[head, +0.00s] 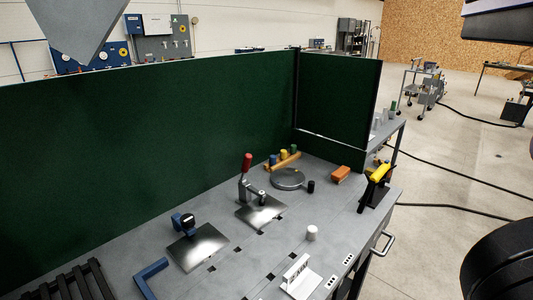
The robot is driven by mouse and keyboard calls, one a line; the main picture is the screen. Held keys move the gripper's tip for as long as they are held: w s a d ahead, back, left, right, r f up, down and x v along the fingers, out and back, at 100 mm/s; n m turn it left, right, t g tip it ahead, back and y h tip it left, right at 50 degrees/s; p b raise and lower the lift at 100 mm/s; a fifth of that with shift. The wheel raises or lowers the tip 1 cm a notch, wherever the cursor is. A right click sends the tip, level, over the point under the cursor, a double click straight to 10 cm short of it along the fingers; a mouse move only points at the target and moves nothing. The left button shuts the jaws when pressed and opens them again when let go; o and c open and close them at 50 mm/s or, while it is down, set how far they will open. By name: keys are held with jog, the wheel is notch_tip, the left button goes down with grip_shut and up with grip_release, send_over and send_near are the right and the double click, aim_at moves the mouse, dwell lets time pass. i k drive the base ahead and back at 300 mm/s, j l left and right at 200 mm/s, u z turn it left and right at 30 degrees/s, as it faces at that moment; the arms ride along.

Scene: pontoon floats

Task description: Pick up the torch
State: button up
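The torch is most likely the yellow-handled tool (379,172) at the right end of the grey work table (335,212). It sits tilted in or against a dark upright holder (366,194), and its lower part is hard to tell apart from the holder. Nothing is touching it from my side. My gripper's fingers do not show in the head view. Dark rounded parts at the lower right and upper right edges look like my own arm.
A dark green screen (150,135) stands along the table's back. An orange block (341,174), a round grey plate (288,179), a red-handled clamp (246,164) and a white cylinder (312,233) stand on the table. Cables (455,209) cross the otherwise open floor at right.

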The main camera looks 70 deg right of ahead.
aim_at(381, 171)
jog(key=z, duration=2.25)
jog(key=k+u, duration=0.2)
jog(key=u, duration=0.15)
jog(key=k+u, duration=0.25)
jog(key=u, duration=0.15)
jog(key=k+u, duration=0.2)
jog(key=u, duration=0.15)
